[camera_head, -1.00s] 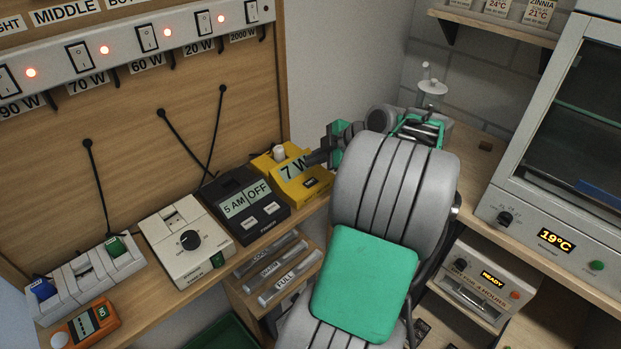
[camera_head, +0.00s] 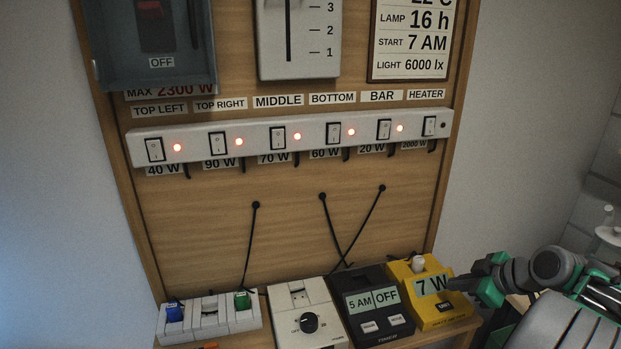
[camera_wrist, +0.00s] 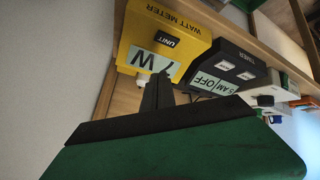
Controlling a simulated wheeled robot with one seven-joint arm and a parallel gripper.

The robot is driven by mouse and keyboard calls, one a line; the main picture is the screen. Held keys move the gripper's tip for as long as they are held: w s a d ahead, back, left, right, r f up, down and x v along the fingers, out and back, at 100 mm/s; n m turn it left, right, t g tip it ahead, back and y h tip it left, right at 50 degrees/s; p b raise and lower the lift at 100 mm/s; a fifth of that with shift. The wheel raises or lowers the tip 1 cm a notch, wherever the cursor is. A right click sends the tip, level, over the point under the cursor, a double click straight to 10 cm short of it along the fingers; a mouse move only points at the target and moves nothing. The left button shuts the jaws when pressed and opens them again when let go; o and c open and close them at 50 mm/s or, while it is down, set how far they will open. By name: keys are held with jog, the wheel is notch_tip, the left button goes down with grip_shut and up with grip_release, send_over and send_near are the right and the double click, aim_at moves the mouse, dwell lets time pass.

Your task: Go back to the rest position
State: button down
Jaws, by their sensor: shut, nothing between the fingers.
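My gripper (camera_head: 460,284) is at the lower right in the head view, its dark fingers pointing left at the yellow watt meter (camera_head: 425,308). The watt meter reads 7 W and has a pale knob or plug on top. In the wrist view my gripper's fingers (camera_wrist: 157,92) are closed together and empty, in front of the watt meter (camera_wrist: 172,35). I cannot tell whether the fingertips touch it. My arm is bent, and part of it runs off the lower right of the head view.
A black timer (camera_head: 372,318) reading 5 AM and OFF, a white dial unit (camera_head: 306,323) and a socket strip (camera_head: 208,318) stand on the shelf to the left. A switch strip (camera_head: 290,140) with several lit red lamps is on the board above.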

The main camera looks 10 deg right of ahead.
jog(key=s+d+f+m+g, duration=0.1)
jog(key=s+f+m+g, duration=0.2)
jog(key=s+f+m, duration=0.7)
jog(key=s+a+f+m+g+h, duration=0.1)
jog(key=s+a+f+m+g, duration=0.1)
jog(key=s+a+m+g, duration=0.35)
jog(key=w+a+r+n+t, duration=0.1)
jog(key=w+a+r+n, duration=0.2)
jog(key=a, duration=1)
jog(key=w+a+r+n+t+h, duration=0.1)
jog(key=a+r, duration=0.5)
jog(key=a, duration=0.8)
jog(key=w+n+t, duration=0.1)
jog(key=w+n, duration=0.1)
jog(key=n, duration=0.1)
jog(key=shift+w+n, duration=0.25)
jog(key=shift+n, duration=0.1)
